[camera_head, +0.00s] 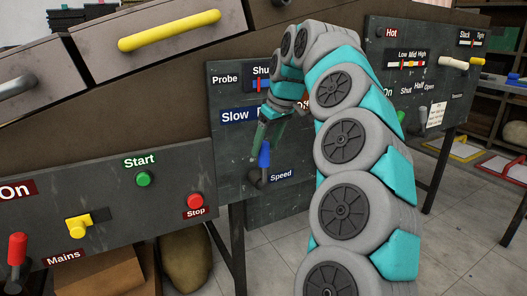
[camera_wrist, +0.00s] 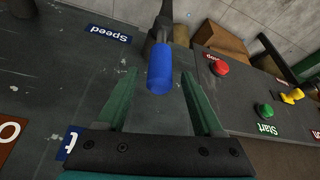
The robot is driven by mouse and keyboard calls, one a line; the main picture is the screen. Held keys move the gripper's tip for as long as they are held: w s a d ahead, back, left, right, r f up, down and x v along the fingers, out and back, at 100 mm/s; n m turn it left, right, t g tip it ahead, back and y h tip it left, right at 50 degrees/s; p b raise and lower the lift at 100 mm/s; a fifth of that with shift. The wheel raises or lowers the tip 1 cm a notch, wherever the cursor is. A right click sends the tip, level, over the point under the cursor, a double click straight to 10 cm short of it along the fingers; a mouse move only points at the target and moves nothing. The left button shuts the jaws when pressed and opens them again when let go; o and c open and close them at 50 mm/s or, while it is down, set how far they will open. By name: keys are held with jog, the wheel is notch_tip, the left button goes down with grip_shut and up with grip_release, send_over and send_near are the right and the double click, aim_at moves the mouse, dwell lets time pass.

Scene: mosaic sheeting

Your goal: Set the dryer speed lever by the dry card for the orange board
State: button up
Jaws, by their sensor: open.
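The speed lever (camera_head: 264,154) has a blue grip on a dark bent arm and stands by the "Speed" label on the dark panel. Its blue grip (camera_wrist: 159,72) also shows in the wrist view, pointing toward my gripper. My gripper (camera_head: 269,137) is open in front of the panel; in the wrist view its green fingers (camera_wrist: 160,80) lie on either side of the blue grip, with gaps on both sides. A "Slow" label (camera_head: 235,115) is left of the lever; the opposite label is mostly hidden by my arm. A small paper card (camera_head: 437,115) hangs on the right panel, its writing too small to read.
The left panel has a green Start button (camera_head: 144,179), a red Stop button (camera_head: 195,201), a yellow switch (camera_head: 78,227) and a red-handled lever (camera_head: 17,249). The right panel (camera_head: 376,60) carries more levers. My arm covers the middle. No orange board is recognisable.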

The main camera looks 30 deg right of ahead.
aim_at(264, 167)
jog(key=shift+x, duration=1.45)
grip_shut()
dwell(0.3)
